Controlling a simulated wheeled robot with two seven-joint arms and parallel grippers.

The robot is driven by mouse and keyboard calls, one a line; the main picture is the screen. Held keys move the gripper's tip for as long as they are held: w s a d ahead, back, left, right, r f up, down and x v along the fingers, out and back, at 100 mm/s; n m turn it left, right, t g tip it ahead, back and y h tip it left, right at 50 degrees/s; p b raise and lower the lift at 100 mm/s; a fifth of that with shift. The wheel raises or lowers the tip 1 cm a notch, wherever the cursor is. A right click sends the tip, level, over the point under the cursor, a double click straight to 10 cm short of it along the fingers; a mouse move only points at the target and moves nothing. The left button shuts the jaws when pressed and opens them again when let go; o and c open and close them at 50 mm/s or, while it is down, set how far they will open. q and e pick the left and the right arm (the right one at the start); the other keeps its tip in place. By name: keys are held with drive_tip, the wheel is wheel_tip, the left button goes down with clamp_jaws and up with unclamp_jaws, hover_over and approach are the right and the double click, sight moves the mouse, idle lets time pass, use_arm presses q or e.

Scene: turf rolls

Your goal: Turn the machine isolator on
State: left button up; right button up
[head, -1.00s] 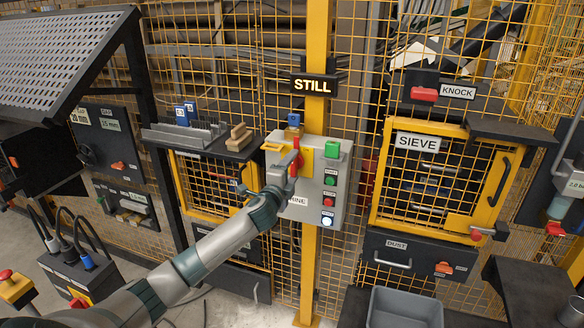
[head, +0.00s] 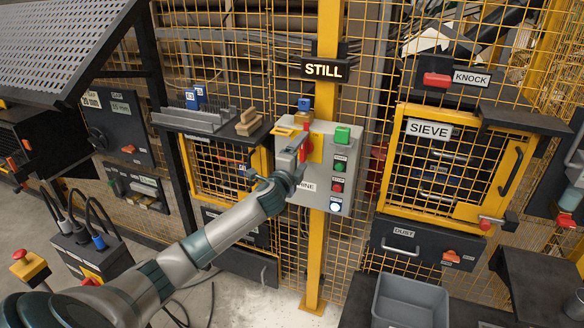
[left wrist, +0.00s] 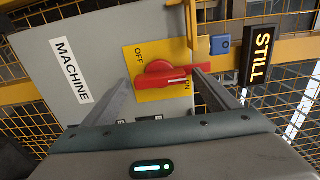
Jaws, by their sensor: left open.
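The machine isolator is a red rotary handle (left wrist: 165,78) on a yellow plate marked OFF and ON in the left wrist view. Its long arm points right there, toward the STILL sign, with the ON label partly covered beside it. In the head view the red handle (head: 305,146) stands about upright on the grey control box (head: 342,150). My left gripper (left wrist: 160,90) is open, its fingers on either side of the handle. The right finger overlaps the handle's end; I cannot tell if they touch. In the head view my left gripper (head: 290,178) is at the box's lower left. My right gripper is not in view.
A lit STILL sign (head: 324,69) is on the yellow post above the box. Green, red and white buttons (head: 337,187) line the box's right side. A yellow mesh fence (head: 385,60) stands behind. The SIEVE door (head: 450,160) is to the right, a grey bin (head: 410,300) below it.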

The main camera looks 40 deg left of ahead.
use_arm(q)
drive_tip(key=b+v, duration=0.4)
drive_tip(key=v, duration=1.3)
drive_tip(key=shift+d+b, duration=0.15)
drive_tip(key=shift+b, duration=0.15)
